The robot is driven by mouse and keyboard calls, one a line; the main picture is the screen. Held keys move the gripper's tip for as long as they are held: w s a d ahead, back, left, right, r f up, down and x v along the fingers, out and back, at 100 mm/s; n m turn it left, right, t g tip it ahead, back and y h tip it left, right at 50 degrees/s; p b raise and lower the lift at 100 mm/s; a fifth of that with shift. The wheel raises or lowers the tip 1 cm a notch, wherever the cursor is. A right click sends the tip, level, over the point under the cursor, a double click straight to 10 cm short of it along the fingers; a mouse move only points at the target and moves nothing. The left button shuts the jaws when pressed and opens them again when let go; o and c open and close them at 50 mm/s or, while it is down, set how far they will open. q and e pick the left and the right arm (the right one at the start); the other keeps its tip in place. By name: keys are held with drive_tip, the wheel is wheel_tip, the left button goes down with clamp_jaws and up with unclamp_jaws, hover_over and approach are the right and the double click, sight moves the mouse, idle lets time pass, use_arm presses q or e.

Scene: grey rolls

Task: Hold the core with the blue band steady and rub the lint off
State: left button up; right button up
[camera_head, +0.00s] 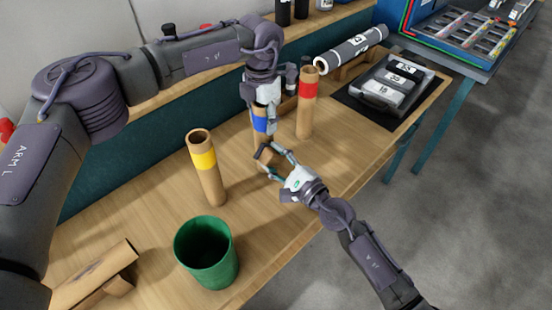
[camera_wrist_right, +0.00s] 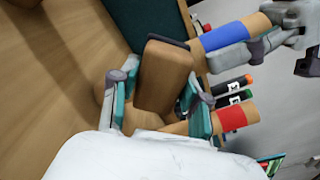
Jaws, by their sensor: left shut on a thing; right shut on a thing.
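The core with the blue band (camera_head: 260,125) stands upright on the table, a brown cardboard tube. My left gripper (camera_head: 263,102) comes down from above and is shut on its top end. My right gripper (camera_head: 272,160) is shut on a brown wooden block (camera_head: 265,153), just in front of the core's lower part. In the right wrist view the block (camera_wrist_right: 163,75) sits between the fingers, a dark strip on its edge towards the blue-banded core (camera_wrist_right: 225,38). I cannot tell whether block and core touch. No lint can be made out.
A red-banded core (camera_head: 306,108) stands close to the right of the blue one; a yellow-banded core (camera_head: 206,168) stands to the left. A green bin (camera_head: 206,253) is at the front.

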drive_tip(key=shift+w+a, duration=0.2)
drive_tip(key=shift+w, duration=0.05)
drive_tip(key=shift+w+d+r, duration=0.15)
drive_tip(key=shift+w+d, duration=0.05)
drive_tip(key=shift+d, duration=0.1)
drive_tip(key=shift+s+a, duration=0.3)
drive_tip(key=shift+w+d+r, duration=0.1)
drive_tip(key=shift+w+r, duration=0.05)
drive_tip(key=shift+r, duration=0.2)
drive_tip(key=w+d, duration=0.2)
drive_tip(key=shift+w+d, duration=0.3)
drive_tip(key=shift+d, duration=0.1)
idle(0.8)
